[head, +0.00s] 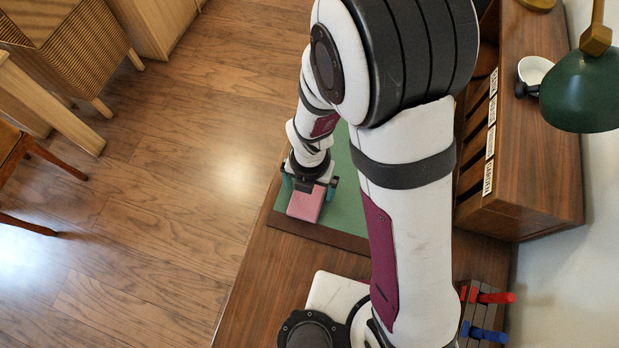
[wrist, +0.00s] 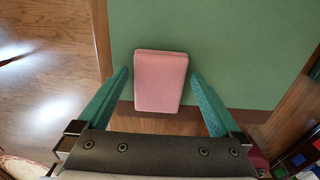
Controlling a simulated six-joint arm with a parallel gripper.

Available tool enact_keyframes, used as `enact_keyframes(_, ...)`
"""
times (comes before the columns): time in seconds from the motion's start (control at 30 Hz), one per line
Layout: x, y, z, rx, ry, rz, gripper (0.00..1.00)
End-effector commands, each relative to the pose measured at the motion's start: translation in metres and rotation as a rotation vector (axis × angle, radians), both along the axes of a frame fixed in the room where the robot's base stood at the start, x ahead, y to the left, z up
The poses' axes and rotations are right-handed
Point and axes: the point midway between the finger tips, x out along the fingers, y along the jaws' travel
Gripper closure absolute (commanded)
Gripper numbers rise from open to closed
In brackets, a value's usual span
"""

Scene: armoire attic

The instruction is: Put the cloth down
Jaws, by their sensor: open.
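A pink folded cloth (wrist: 160,82) lies on the green desk mat (wrist: 240,45), near the mat's brown front border. It also shows in the head view (head: 305,203), just below my gripper. My gripper (wrist: 160,90) is open, with one teal finger on each side of the cloth and a gap between each finger and the cloth. In the head view my gripper (head: 308,184) is partly hidden by its own wrist.
A wooden organizer (head: 540,160) with labelled slots stands at the right, with a green lamp (head: 588,90) beside it. Red (head: 490,296) and blue (head: 485,334) handled items lie at the lower right. The desk's left edge drops to the wooden floor (head: 150,200).

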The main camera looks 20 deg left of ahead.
Motion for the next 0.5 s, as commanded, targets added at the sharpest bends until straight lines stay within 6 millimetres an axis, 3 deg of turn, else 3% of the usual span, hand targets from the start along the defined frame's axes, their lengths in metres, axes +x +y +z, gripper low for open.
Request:
enact_keyframes(0.33, 0.001, 0.001, 0.083, 0.005, -0.007, 0.000, 0.00)
enact_keyframes(0.5, 0.001, 0.000, 0.112, 0.003, -0.003, 0.000, 0.00)
